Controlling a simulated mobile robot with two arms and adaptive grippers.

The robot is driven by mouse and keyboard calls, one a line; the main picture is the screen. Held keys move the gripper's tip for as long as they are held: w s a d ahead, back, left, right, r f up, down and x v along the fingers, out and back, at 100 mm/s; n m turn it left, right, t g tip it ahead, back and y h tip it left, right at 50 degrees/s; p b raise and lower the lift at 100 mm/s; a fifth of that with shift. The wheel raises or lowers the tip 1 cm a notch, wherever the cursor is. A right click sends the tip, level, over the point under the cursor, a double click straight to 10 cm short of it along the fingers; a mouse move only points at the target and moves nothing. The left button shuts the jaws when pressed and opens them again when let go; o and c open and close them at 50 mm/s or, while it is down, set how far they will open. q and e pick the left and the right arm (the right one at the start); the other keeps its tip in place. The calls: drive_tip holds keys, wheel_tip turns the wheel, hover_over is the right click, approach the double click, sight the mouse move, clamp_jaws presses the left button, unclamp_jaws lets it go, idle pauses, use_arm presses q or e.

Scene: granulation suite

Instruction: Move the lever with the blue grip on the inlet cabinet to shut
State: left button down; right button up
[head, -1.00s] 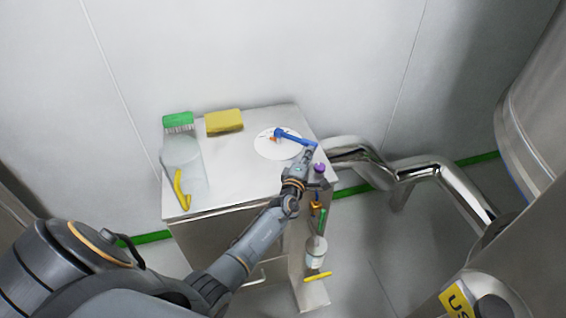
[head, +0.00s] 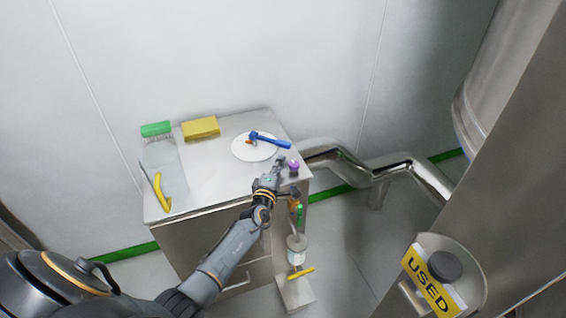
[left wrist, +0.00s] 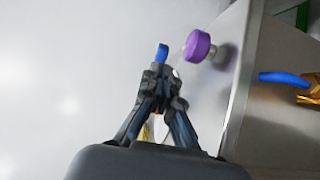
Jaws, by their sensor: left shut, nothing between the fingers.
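The lever's blue grip (head: 270,141) lies over a round white plate (head: 242,152) on top of the steel inlet cabinet (head: 215,185). It points right and slightly toward the front, with a small orange part under its left end. My left gripper (head: 278,163) is shut and empty, just in front of the grip's right end, with a small gap seen in the head view. In the left wrist view the blue grip's end (left wrist: 162,53) shows just beyond the fingertips (left wrist: 160,72); the rest is hidden behind the gripper. My right gripper is not in view.
A purple knob (head: 294,166) stands close right of the gripper. A green brush (head: 157,129), yellow sponge (head: 201,128) and yellow-handled tool (head: 161,191) lie on the left of the top. Steel pipes (head: 340,160) run behind right. A USED sign (head: 433,282) is front right.

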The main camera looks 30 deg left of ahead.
use_arm(q)
drive_tip(key=shift+s+d, duration=0.4)
drive_tip(key=shift+d, duration=0.2)
drive_tip(key=shift+s+d+f, duration=0.15)
drive_tip(key=shift+d+f, duration=0.05)
drive_tip(key=shift+d, duration=0.05)
drive_tip(key=s+d+p, duration=0.1)
drive_tip(key=s+d, duration=0.3)
drive_tip(key=shift+s+d, duration=0.1)
drive_tip(key=shift+d, duration=0.3)
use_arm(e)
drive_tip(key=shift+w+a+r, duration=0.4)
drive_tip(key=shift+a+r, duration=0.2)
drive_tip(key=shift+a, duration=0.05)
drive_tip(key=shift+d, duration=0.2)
